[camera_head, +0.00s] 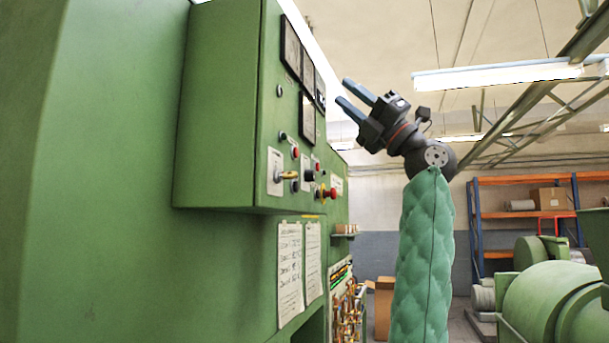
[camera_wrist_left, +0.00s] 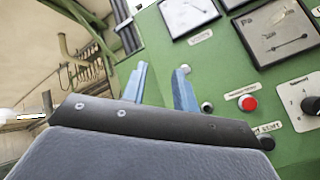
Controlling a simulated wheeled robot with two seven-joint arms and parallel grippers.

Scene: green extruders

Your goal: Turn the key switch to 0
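The key switch (camera_head: 287,176), with a brass-coloured key on a pale plate, sits low on the near part of the green control panel's face. The key sticks out roughly sideways; its exact setting and the marks on its plate are too small to read. My left gripper (camera_head: 342,91) is raised to the right of the panel, above the height of the key, and points up and left. Its two blue-grey fingers are apart with nothing between them. In the left wrist view the open fingers (camera_wrist_left: 161,68) show before the panel, and the key is not visible there. My right gripper is not in view.
The panel carries gauges (camera_head: 291,47), a red mushroom button (camera_head: 328,193) and other small controls near the key. The left wrist view shows a red button (camera_wrist_left: 247,103) and a black rotary knob (camera_wrist_left: 311,105). Paper sheets (camera_head: 290,270) hang below. Orange shelves (camera_head: 520,181) stand behind right.

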